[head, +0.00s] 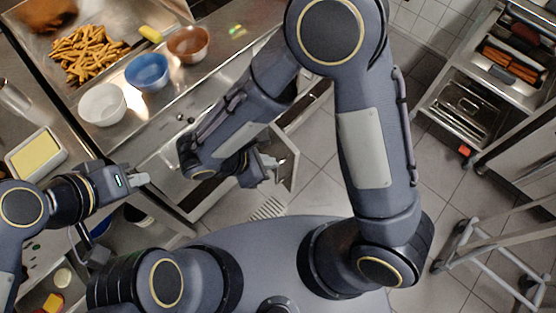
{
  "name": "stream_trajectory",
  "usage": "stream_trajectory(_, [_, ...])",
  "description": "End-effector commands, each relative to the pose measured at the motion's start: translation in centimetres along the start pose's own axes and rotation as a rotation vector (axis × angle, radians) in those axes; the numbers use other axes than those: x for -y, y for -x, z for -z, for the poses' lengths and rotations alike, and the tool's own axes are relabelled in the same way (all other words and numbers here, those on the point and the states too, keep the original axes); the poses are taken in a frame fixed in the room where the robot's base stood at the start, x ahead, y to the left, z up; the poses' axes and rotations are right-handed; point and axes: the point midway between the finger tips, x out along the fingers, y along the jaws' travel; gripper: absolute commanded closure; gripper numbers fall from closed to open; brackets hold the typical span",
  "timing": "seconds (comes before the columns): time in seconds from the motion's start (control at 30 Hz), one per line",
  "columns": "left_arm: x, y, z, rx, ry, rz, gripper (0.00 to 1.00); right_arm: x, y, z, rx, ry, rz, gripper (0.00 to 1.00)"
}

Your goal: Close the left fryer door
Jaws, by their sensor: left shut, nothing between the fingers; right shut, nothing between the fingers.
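The fryer unit's steel front (165,165) runs diagonally below the counter. A light door panel (288,178) stands out from this front near the middle of the head view, its edge turned up toward me. My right gripper (277,163) is shut and empty beside this panel; I cannot tell whether it touches it. My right forearm hides part of the front and the panel's hinge side. My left gripper (142,179) is shut and empty, in front of the unit further left, apart from the panel.
The counter holds fries (85,53), a white bowl (102,104), a blue bowl (147,72), a brown bowl (188,43) and a yellow-filled tray (37,154). A rack (468,108) and a wheeled cart frame (495,262) stand right. Tiled floor (455,195) lies clear between.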

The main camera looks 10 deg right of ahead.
Motion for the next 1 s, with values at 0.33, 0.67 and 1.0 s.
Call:
stream_trajectory(0.33, [-0.1, 0.2, 0.1, 0.000, 0.000, 0.000, 1.00, 0.7, -0.9, 5.3, 0.115, 0.238, -0.125, 1.00])
stream_trajectory(0.67, [-0.3, 0.6, 0.3, 0.000, 0.000, 0.000, 1.00, 0.0, -6.5, 4.6, 0.115, 0.236, -0.117, 1.00])
stream_trajectory(1.0, [-0.8, 1.6, 0.8, 0.000, 0.000, 0.000, 1.00, -1.2, -11.7, 2.4, 0.112, 0.232, -0.120, 1.00])
